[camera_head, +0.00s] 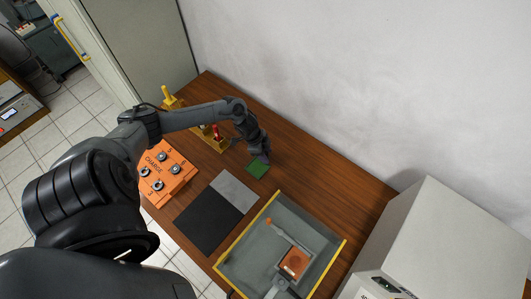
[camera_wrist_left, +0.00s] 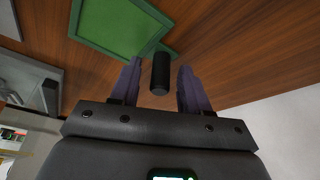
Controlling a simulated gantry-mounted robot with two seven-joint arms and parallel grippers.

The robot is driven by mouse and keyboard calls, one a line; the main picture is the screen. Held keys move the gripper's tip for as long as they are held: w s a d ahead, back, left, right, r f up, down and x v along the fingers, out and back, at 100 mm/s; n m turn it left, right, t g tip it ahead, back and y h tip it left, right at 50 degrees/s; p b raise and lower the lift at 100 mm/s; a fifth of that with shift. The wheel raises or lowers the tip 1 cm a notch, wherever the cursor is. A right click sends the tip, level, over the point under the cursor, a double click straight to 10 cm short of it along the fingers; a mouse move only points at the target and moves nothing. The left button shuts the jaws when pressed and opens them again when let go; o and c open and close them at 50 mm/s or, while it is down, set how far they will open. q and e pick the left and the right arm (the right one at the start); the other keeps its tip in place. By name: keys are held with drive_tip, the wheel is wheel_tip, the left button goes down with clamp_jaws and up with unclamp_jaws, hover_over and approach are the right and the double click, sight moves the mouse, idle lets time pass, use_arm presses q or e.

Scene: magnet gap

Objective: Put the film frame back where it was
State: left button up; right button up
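The film frame (camera_head: 257,169) is a small green square lying on the brown table below my left gripper (camera_head: 264,155) in the head view. The left wrist view shows its green panel with a raised green rim (camera_wrist_left: 106,45) and a black upright handle (camera_wrist_left: 160,74) by its corner. My left gripper (camera_wrist_left: 160,88) has its two fingers apart, one on each side of the handle. Gaps show between the handle and both fingers, so it is open. My right gripper is not in view.
A grey and black mat (camera_head: 207,222) lies nearer than the frame. An orange charge block (camera_head: 166,172) and a yellow stand with a red part (camera_head: 214,140) are to the left. A yellow-rimmed grey tray (camera_head: 235,243) is at the front right, beside a white box (camera_head: 435,240).

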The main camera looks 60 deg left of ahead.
use_arm(q)
drive_tip(key=shift+r, duration=0.1)
drive_tip(key=shift+s+a+r, duration=0.1)
drive_tip(key=shift+r, duration=0.45)
drive_tip(key=p+v, duration=0.2)
drive_tip(key=v, duration=0.9)
